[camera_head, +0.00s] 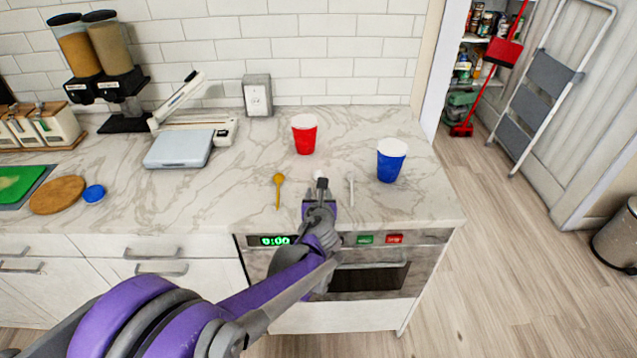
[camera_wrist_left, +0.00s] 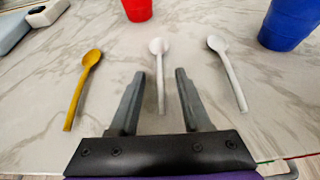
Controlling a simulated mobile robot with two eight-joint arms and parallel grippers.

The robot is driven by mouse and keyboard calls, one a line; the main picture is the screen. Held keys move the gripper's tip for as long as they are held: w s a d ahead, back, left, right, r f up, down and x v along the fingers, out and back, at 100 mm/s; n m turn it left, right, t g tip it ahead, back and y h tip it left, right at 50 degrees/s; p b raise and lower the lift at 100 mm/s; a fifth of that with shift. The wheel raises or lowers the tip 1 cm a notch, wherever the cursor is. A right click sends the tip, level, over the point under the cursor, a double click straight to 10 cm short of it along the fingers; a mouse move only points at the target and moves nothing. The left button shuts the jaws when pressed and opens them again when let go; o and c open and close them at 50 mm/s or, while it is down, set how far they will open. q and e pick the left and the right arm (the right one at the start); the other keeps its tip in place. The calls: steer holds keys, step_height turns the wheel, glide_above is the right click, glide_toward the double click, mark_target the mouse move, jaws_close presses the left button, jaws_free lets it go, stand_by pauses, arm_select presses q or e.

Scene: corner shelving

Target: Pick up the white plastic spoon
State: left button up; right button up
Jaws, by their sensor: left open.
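Two pale spoons lie on the marble counter, and I cannot tell for certain which is plastic. The middle white spoon (camera_wrist_left: 160,72) has its bowl away from me and its handle between my fingers in the left wrist view. The right whitish spoon (camera_wrist_left: 230,72) lies outside my right-hand finger; it also shows in the head view (camera_head: 351,191). My left gripper (camera_wrist_left: 160,75) is open, its fingers either side of the middle spoon without visibly gripping it. In the head view my left gripper (camera_head: 321,184) hides most of that spoon. My right gripper is not in view.
A mustard-yellow spoon (camera_head: 278,191) lies to the left. A red cup (camera_head: 304,136) stands behind the spoons and a blue cup (camera_head: 391,161) at the right. A flat grey scale-like device (camera_head: 179,149) lies further left. The counter's front edge is above an oven (camera_head: 368,279).

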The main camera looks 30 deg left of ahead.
arm_select(q)
steer(key=shift+w+a+f, duration=0.15)
steer(key=shift+w+a, duration=0.05)
steer(key=shift+w, duration=0.1)
steer(key=shift+c, duration=0.3)
jaws_close()
